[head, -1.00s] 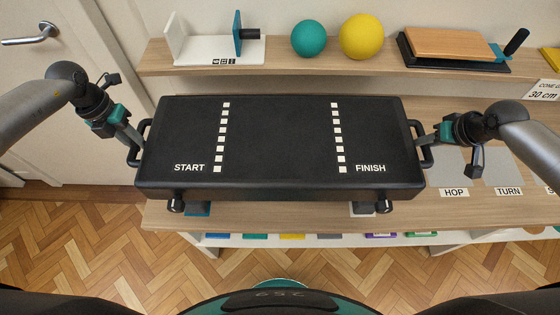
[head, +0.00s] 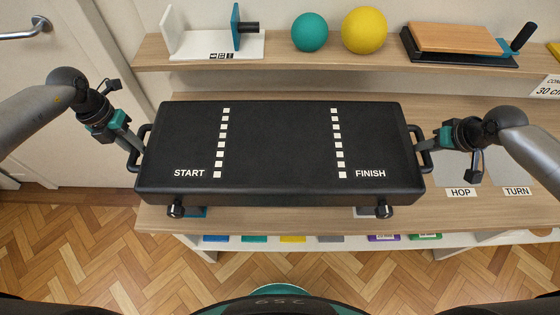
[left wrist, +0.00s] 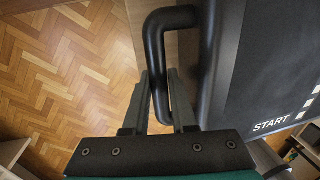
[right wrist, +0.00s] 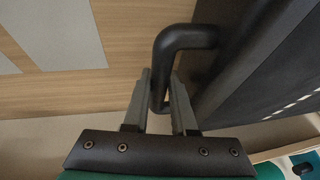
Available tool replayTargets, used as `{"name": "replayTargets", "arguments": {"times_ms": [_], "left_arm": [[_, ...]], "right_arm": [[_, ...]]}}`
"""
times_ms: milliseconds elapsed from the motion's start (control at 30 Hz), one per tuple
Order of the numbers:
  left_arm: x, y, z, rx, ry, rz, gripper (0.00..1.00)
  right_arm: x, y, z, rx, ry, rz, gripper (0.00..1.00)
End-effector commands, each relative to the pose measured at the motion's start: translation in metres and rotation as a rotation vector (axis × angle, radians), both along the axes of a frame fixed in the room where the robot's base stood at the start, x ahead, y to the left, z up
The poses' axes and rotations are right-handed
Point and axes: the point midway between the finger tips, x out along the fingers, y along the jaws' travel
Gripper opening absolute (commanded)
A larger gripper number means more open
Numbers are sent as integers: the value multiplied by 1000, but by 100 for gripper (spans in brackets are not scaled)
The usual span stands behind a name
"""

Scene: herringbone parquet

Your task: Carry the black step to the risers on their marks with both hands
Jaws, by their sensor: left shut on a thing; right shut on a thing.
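The black step (head: 280,150), marked START and FINISH with two dashed white lines, hangs level between my arms in the head view, over the wooden shelf. My left gripper (head: 134,150) is shut on its left handle, which also shows in the left wrist view (left wrist: 170,20). My right gripper (head: 428,146) is shut on its right handle, also seen in the right wrist view (right wrist: 185,38). Small parts of the risers seem to show under the step's front edge, a teal one (head: 196,212) at left and a grey one (head: 364,212) at right. Their marks are hidden.
The wooden shelf (head: 300,220) runs beneath the step. An upper shelf (head: 200,58) behind holds a teal ball (head: 310,32), a yellow ball (head: 364,30) and a wooden-topped board (head: 456,38). HOP and TURN cards lie at right. A door (head: 40,100) stands at left.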

Motion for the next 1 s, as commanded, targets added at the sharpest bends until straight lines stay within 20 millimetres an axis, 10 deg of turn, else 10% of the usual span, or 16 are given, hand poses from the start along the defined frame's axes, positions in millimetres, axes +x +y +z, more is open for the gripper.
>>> {"name": "replayTargets", "arguments": {"times_ms": [267,300,533,1000], "left_arm": [[2,0,-9,-1,-5,2,0],[0,0,-9,1,0,0,29],[0,0,-9,0,0,0,55],[1,4,14,-1,-4,1,55]], "right_arm": [[3,-1,-8,0,-9,-2,0],[0,0,-9,-1,0,0,29],[0,0,-9,0,0,0,55],[0,2,-9,4,0,2,55]]}}
